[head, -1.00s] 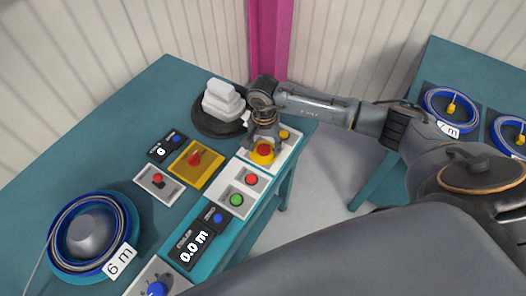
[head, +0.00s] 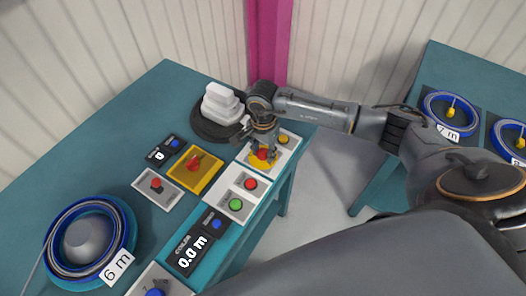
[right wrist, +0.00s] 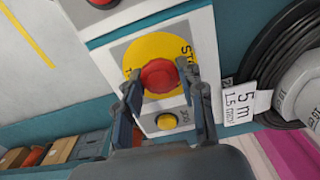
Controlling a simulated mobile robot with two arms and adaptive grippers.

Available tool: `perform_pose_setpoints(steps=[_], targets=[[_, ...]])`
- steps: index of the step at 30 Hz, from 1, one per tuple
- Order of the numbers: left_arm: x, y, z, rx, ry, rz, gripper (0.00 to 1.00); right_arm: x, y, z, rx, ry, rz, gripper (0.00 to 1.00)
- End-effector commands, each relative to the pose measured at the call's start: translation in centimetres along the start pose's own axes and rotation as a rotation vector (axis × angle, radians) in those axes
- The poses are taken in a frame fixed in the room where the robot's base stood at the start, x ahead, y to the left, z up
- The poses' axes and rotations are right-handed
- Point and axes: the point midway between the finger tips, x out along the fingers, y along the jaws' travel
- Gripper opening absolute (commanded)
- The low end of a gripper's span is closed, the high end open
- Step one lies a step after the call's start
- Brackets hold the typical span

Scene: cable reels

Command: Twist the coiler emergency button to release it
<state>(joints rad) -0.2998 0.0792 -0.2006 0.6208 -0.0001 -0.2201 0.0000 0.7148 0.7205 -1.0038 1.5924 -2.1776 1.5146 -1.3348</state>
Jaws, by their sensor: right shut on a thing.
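The red emergency button (right wrist: 159,76) sits on a yellow round plate with "STOP" lettering in the right wrist view. In the head view the button (head: 262,154) shows on a white panel at the table's right edge, partly covered by my right gripper. My right gripper (right wrist: 160,82) has a finger on each side of the red button and is shut on it. In the head view my right gripper (head: 267,148) reaches down onto the button from above. My left gripper is not in view.
A yellow button (right wrist: 168,121) lies beside the stop plate on the same panel. A white box with red and green buttons (head: 243,194) is in front. A black reel (head: 215,126) stands behind. A blue cable coil (head: 90,238) lies at left. The table's middle left is clear.

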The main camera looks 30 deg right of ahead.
Motion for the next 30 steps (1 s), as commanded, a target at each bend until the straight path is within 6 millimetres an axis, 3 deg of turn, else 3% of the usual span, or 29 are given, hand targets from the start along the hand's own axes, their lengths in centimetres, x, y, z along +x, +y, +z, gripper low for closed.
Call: perform_pose_setpoints(steps=[3, 28, 29, 30], targets=[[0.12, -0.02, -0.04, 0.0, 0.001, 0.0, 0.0, 0.12, 0.06, 0.03, 0.178, 0.0, 0.002, 0.21], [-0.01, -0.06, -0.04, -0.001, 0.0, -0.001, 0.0, -0.7, 0.07, 0.06, 0.174, -0.001, 0.002, 0.21], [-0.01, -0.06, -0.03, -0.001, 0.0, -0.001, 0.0, -0.71, 0.07, 0.06, 0.174, -0.001, 0.002, 0.45], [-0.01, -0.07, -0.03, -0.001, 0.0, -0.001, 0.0, -0.71, 0.07, 0.05, 0.174, -0.001, 0.002, 0.53]])
